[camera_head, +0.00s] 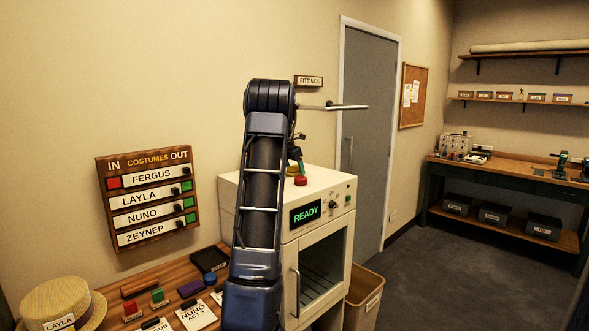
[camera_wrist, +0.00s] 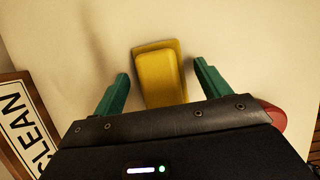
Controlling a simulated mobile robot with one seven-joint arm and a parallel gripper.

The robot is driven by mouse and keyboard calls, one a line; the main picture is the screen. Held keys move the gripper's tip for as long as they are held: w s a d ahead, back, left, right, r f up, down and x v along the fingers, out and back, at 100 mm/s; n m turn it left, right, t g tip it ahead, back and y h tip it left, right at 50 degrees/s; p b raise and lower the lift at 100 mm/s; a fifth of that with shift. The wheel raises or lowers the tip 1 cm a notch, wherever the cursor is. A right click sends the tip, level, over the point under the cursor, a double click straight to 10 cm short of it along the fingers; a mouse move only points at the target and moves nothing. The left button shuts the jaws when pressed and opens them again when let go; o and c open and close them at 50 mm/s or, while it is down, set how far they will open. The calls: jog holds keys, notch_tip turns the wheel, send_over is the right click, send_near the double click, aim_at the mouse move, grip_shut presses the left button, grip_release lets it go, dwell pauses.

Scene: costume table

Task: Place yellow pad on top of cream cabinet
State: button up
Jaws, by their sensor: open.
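The yellow pad (camera_wrist: 161,78) is a raised block with a wider, flat base. It appears to rest on the pale top of the cream cabinet (camera_wrist: 225,35). In the head view the cream cabinet (camera_head: 324,190) has a lit READY display and a glass door, and a small yellow patch of the pad (camera_head: 292,170) shows on its top beside the gripper. My gripper (camera_wrist: 160,72) is open, with one teal finger on each side of the pad and gaps between. In the head view my gripper (camera_head: 299,160) is low over the cabinet top, partly hidden by my arm.
A red round knob (camera_head: 300,181) stands on the cabinet top, close to my gripper. A wood-framed CLEAN sign (camera_wrist: 20,122) is at left in the wrist view. A costume board (camera_head: 150,198) hangs on the wall. The wooden table (camera_head: 130,285) at left is cluttered. A bin (camera_head: 364,297) stands right of the cabinet.

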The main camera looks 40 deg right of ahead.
jog(key=v, duration=1.2)
jog(key=s+a+r+m+t, duration=0.15)
jog(key=a+m, duration=0.25)
jog(key=a, duration=1.3)
jog(key=s+a+m+t, duration=0.1)
jog(key=s+a+m, duration=0.25)
jog(key=a, duration=1.35)
jog(key=s+a+f+m+y, duration=0.1)
jog(key=s+a+f+m, duration=0.2)
jog(key=s+a, duration=0.4)
jog(key=s+a+f+m+t+y, duration=0.1)
jog(key=s+a+f+m+y, duration=0.1)
jog(key=s+a+f+m, duration=0.2)
jog(key=s+a+f+m+t+y, duration=0.1)
jog(key=s+a+f+m, duration=0.2)
jog(key=s+a+f, duration=0.3)
jog(key=s+a, duration=0.4)
jog(key=a, duration=0.1)
jog(key=shift+a+f, duration=0.3)
jog(key=shift+f, duration=0.05)
